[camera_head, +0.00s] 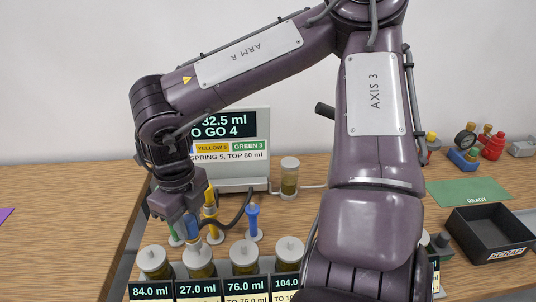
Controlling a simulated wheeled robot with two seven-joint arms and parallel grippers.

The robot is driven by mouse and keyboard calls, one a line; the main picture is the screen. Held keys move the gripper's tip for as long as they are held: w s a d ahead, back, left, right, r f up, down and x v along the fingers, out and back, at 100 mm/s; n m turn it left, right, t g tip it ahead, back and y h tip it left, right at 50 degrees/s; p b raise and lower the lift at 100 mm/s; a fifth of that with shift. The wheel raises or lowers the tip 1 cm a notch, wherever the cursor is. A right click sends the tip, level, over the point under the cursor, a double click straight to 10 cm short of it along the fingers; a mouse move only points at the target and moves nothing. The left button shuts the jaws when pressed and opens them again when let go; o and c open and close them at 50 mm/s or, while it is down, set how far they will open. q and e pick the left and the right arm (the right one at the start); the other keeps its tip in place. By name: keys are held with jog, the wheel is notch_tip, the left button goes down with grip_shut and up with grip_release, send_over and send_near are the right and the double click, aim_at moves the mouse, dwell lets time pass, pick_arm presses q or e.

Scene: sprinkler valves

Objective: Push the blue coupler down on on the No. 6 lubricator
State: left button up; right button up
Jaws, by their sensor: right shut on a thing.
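My right gripper (188,222) reaches down at the left and is shut on a blue coupler (190,229). The coupler's lower end is just above or touching the white lid of the lubricator (199,262) marked 27.0 ml; I cannot tell which. Other white-lidded lubricators marked 84.0 ml (154,262), 76.0 ml (244,256) and 104.0 ml (289,254) stand in the same row. I cannot read which is No. 6; my right arm hides part of the row. My left gripper is not in view.
Another blue coupler (253,222), a yellow one (210,205) and a green one (174,236) stand behind the row. A display (230,160) and a clear cylinder (289,178) are at the back. A black scrap bin (468,239) and green mat (470,191) are at right.

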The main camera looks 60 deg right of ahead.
jog(key=shift+f, duration=0.15)
jog(key=shift+f+b, duration=1.2)
jog(key=shift+f, duration=0.25)
jog(key=o, duration=1.2)
jog(key=shift+r, duration=0.1)
jog(key=shift+c, duration=0.2)
notch_tip(320, 180, up, 5)
jog(key=p, duration=0.4)
